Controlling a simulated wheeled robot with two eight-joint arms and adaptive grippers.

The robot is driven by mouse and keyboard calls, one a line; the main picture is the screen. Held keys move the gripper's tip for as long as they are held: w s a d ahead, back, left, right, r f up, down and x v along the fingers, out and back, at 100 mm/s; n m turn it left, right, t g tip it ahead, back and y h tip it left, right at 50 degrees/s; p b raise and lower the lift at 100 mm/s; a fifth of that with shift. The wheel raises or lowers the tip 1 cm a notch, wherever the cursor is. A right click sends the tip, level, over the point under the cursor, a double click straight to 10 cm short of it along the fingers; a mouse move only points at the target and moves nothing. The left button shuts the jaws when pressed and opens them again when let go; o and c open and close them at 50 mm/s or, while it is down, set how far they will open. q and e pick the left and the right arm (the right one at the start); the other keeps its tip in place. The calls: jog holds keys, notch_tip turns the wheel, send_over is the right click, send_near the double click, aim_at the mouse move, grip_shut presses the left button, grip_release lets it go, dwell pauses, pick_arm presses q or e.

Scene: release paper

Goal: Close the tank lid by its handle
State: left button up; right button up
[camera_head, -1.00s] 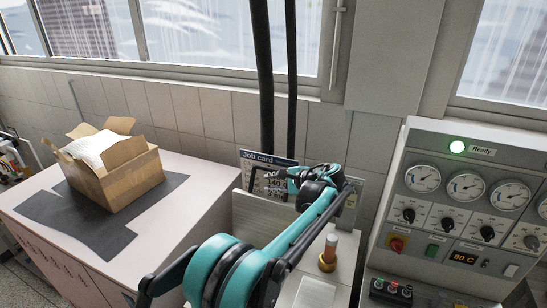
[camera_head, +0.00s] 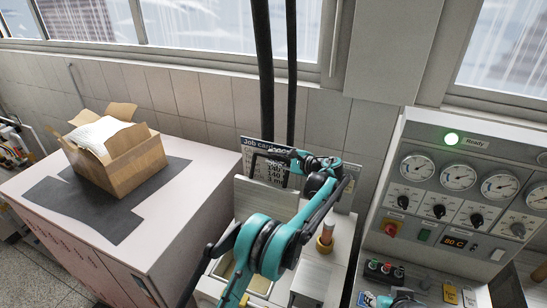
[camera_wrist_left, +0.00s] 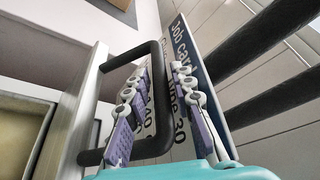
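The tank lid (camera_head: 262,204) is a pale panel standing raised in front of the job card. Its black U-shaped handle (camera_head: 253,163) is on its upper part, partly hidden by my left gripper (camera_head: 288,157). In the left wrist view the handle (camera_wrist_left: 159,80) stands out from the pale lid (camera_wrist_left: 75,125). Its long bar passes between the two fingers of my left gripper (camera_wrist_left: 162,112), with a gap on both sides. The fingers are apart and not closed on it. The tank's opening (camera_head: 256,284) is below, partly covered by my left arm. A small teal and black part of my right arm shows at the bottom edge.
A job card (camera_head: 270,146) stands close behind the handle, with black vertical pipes (camera_head: 265,70) behind. A brass-based part (camera_head: 325,240) stands right of the arm. A gauge panel (camera_head: 452,190) is at right. An open carton (camera_head: 118,160) sits on the left cabinet.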

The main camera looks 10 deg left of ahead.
pick_arm(q)
jog(key=shift+a, duration=0.15)
grip_shut()
